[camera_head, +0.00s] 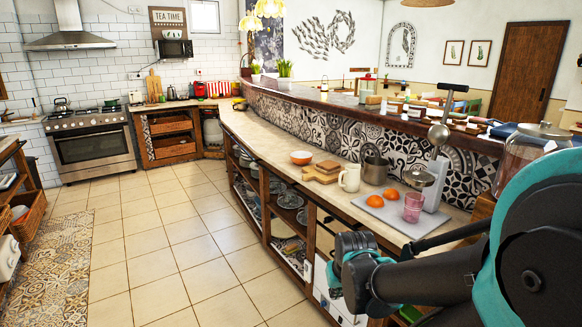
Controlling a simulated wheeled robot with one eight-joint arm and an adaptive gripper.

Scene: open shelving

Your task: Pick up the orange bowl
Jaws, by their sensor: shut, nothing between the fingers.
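A small orange bowl (301,158) with a pale rim sits on the long pale countertop (262,137), near its front edge and left of some wooden boards. My arm enters from the right and reaches across the lower right of the head view. Only its dark and teal links and joints show. I cannot make out any gripper fingers. No part of my arm touches the bowl, and the bowl is well apart from it.
Right of the bowl are wooden boards (322,172), a cream mug (350,178), a metal pot (375,168) and a grey tray (372,215) with oranges and a pink glass (414,207). Open shelves hold dishes below the counter. The tiled floor (165,250) at left is clear.

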